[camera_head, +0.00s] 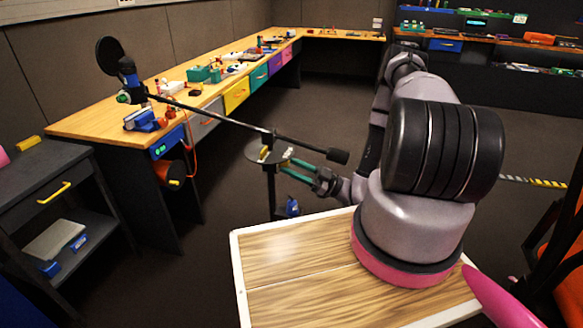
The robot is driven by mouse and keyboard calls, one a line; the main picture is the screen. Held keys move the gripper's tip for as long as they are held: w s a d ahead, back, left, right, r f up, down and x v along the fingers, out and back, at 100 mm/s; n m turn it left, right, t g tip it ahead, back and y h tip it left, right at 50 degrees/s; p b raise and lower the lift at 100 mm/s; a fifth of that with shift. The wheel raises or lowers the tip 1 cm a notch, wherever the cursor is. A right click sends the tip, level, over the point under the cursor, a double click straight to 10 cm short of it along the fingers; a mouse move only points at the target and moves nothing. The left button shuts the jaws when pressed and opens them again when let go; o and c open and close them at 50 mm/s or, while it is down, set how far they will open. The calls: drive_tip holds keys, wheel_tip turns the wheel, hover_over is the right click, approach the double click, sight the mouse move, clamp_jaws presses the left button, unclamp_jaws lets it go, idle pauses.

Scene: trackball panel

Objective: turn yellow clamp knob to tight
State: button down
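A black stand (271,190) stands on the floor in the middle of the camera_head view. It carries a long, sloping black boom (215,120) and a small round dark plate (256,154) near its top. My gripper (286,167) has two teal fingers and is just right of the stand's post, at about the height of the plate. The fingers appear parted, with a dark gap between them. I cannot tell whether they touch the stand. I cannot make out a yellow clamp knob; it may be hidden or too small to see near the boom joint.
A long wooden workbench (80,125) with coloured drawers and small items runs along the left wall. A dark cabinet (62,183) with a yellow handle is at the left. The boom reaches over the bench's near end. Floor (330,110) behind the stand is clear.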

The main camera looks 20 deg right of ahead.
drive_tip(key=n+g, duration=0.2)
drive_tip(key=n, duration=0.3)
drive_tip(key=n+g+h, duration=0.1)
drive_tip(key=n+g, duration=0.1)
drive_tip(key=n, duration=0.4)
drive_tip(key=r+n+g, duration=0.1)
drive_tip(key=n+g, duration=0.1)
drive_tip(key=n, duration=0.3)
drive_tip(key=shift+w+d+n+g+h, duration=0.3)
drive_tip(key=shift+n+h, duration=0.1)
drive_tip(key=shift+c, duration=2.3)
unclamp_jaws()
